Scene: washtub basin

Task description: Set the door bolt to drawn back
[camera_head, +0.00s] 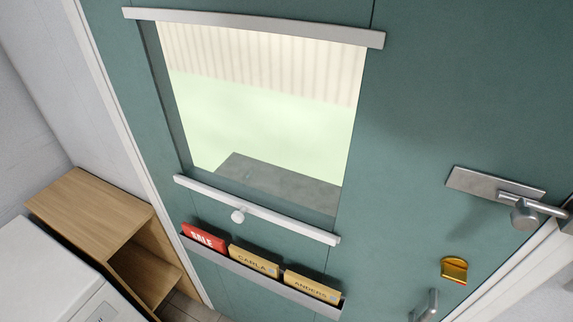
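The door bolt (524,214) is a grey metal rod with a round knob, at the right of the head view. It sits at the right end of a flat metal plate (480,184) on the teal door (430,110). The rod reaches right toward a metal piece at the frame side, cut by the picture's edge, so I cannot tell exactly how far it goes in. The knob hangs low in front of the rod. Neither of my grippers shows in this view.
Below the bolt are a yellow-gold fitting (454,269) and a grey metal handle (425,305). The door has a window (260,110) and a rack (265,278) with several signs. A wooden shelf unit (90,212) and a white appliance (50,275) stand at left.

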